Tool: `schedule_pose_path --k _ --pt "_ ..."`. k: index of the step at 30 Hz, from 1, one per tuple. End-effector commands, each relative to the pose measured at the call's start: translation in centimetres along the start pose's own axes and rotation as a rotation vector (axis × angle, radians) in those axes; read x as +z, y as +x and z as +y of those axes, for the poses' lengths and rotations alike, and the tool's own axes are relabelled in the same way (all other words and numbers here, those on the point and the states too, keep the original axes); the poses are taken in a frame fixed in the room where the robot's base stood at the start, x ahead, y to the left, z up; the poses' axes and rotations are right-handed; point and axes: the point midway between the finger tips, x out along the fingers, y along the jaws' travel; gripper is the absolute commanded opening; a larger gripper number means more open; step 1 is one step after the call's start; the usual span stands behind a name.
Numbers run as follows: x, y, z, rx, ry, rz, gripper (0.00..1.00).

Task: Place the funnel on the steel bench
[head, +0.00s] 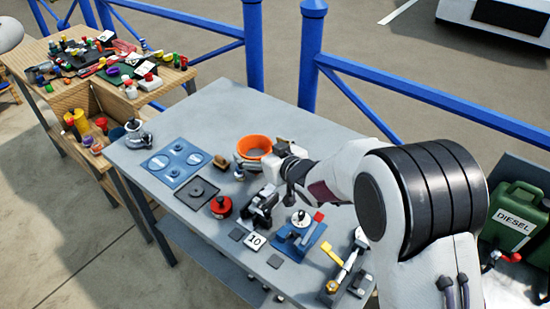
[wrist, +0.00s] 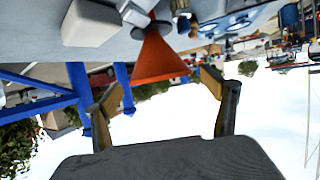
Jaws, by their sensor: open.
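The orange funnel (head: 255,146) is at the back middle of the grey steel bench (head: 225,108), its wide mouth up. In the wrist view, which looks upside down, the funnel (wrist: 158,58) is a cone whose narrow end points toward the bench top. A dark round piece is at that end; I cannot tell whether it bears the funnel. My gripper (head: 267,155) is right at the funnel, coming in from the right. Its two fingers (wrist: 164,78) are spread, one to each side of the cone, and are not closed on it. They partly hide the funnel's lower part in the head view.
The bench also holds a blue plate (head: 176,163), a dark square tray (head: 197,193), a red round can (head: 221,206) and a blue fixture (head: 297,238). A cluttered wooden table (head: 100,70) stands left. Blue railings run behind. The bench's back left is clear.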

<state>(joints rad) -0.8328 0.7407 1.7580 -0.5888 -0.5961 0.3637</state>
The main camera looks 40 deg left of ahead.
Motion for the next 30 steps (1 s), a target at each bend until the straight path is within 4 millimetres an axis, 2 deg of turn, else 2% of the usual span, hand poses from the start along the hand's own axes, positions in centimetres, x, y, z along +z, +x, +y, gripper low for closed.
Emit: schedule_pose_path --k 18,24,30 --pt "0.0 -6.9 0.1 0.001 0.0 0.001 0.85" --pt "0.0 -8.3 0.1 0.001 0.0 0.0 0.85" --pt "0.0 -8.8 0.0 0.0 0.0 0.0 0.85"
